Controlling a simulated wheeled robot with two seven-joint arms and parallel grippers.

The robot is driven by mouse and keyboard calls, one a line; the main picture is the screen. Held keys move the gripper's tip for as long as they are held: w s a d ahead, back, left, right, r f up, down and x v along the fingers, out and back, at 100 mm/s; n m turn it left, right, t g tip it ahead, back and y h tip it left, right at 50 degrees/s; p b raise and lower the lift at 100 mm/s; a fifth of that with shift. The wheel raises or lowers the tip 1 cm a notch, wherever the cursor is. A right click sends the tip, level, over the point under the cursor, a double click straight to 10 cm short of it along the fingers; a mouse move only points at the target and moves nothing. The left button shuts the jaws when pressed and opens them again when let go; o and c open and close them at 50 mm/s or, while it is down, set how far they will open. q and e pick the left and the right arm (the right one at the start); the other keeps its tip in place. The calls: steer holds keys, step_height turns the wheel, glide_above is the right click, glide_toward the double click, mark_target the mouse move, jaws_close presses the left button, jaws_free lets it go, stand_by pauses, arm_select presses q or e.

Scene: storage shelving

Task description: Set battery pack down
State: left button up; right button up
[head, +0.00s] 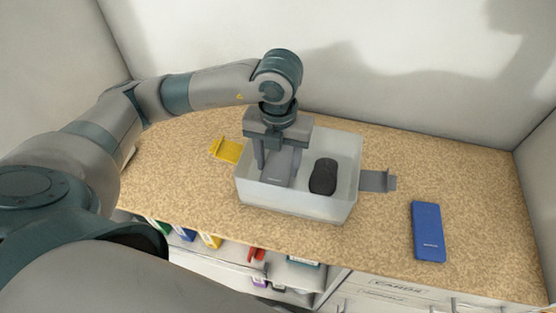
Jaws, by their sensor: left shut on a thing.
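My left gripper (278,163) points down into a white open bin (300,202) on the speckled worktop. It is shut on a grey slab-shaped battery pack (282,170) with a small pale marking near its lower edge. The pack is tilted inside the left part of the bin, between the fingers. Whether its lower end touches the bin floor is hard to tell. A blue slab with a similar pale marking (428,231) lies flat on the worktop at the right. My right gripper is not in view.
A black computer mouse (323,176) lies in the bin's right part. A yellow holder (226,150) stands left of the bin and a grey holder (377,181) right of it. Walls close off the back and sides. Colourful items fill the shelf below. The worktop right of the bin is mostly clear.

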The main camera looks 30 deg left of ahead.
mark_target(278, 168)
arm_select(q)
steer(key=o, duration=1.2)
steer(key=shift+r, duration=0.1)
steer(key=shift+r, duration=0.1)
step_height(278, 168, up, 12)
steer(key=b, duration=0.2)
